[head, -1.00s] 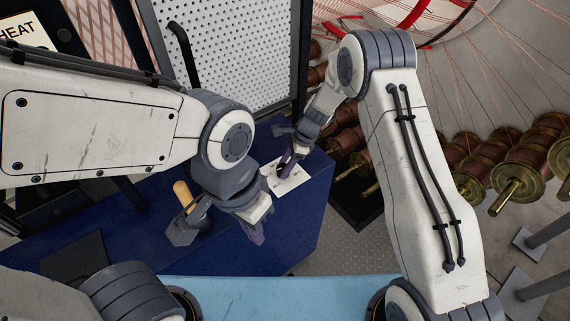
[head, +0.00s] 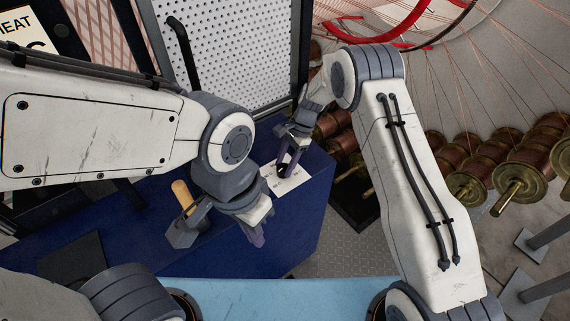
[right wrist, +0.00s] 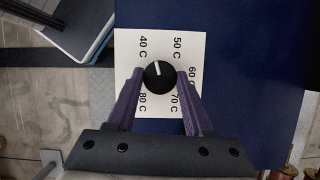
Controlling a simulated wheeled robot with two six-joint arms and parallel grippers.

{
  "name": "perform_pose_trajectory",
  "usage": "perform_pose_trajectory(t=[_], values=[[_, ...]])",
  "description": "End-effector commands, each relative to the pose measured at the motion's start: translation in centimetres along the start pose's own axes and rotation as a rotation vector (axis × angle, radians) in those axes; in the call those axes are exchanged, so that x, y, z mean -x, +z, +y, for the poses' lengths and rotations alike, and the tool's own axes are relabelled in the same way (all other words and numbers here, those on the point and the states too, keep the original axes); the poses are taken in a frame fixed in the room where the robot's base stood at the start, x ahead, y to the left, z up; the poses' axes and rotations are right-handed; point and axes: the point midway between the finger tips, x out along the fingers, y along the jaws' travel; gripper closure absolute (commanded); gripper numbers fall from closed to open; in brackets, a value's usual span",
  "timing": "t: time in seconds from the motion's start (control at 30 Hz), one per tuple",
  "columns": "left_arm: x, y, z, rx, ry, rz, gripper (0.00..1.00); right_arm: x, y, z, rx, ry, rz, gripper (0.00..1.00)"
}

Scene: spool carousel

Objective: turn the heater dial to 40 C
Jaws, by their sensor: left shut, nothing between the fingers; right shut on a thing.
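The heater dial (right wrist: 160,80) is a round black knob with a white pointer line, on a white card (right wrist: 127,60) printed 40 C to 80 C. In the right wrist view the pointer aims between 40 C and 50 C, slightly toward 40 C. My right gripper (right wrist: 160,76) is shut on the dial, one purple finger on each side. In the head view my right gripper (head: 286,167) is over the card (head: 290,184) and mostly hides the dial. My left gripper (head: 257,238) is shut and empty, above the blue surface nearer to me.
The card lies on a dark blue box top (head: 300,225). A tool with an orange handle (head: 182,194) is left of my left gripper. A white perforated panel (head: 225,50) stands behind. Copper spools (head: 480,170) stand at the right.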

Motion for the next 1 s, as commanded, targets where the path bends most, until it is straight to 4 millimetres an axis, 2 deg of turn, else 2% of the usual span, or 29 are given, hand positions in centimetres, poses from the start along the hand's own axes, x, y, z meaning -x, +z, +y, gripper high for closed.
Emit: perform_pose_trajectory(t=[0.3, 0.33, 0.37, 0.4, 0.77, 0.87, 1.0], values=[[0.0, 0.0, 0.0, 0.0, 0.0, 0.0, 1.0, 0.1, 0.0, -0.1, 0.001, -0.002, 0.0, 1.0], [0.0, 0.0, 0.0, 0.0, 0.0, 0.0, 1.0, 0.1, 0.0, -0.1, 0.001, -0.002, 0.0, 0.37], [0.0, 0.0, 0.0, 0.0, 0.0, 0.0, 1.0, 0.1, 0.0, -0.1, 0.0, -0.002, 0.0, 0.26], [0.0, 0.0, 0.0, 0.0, 0.0, 0.0, 1.0, 0.1, 0.0, 0.0, 0.0, -0.002, 0.0, 0.19], [-0.2, 0.0, 0.0, 0.0, 0.0, 0.0, 1.0, 0.3, 0.1, -0.1, 0.001, -0.002, 0.001, 0.19], [-0.6, 0.0, -0.1, 0.0, 0.0, 0.0, 1.0, 1.2, 0.5, -0.1, 0.002, -0.003, 0.001, 0.19], [-1.7, 0.1, -0.1, 0.0, 0.0, 0.0, 1.0, 3.6, 1.4, -0.1, 0.004, -0.007, 0.003, 0.19]])
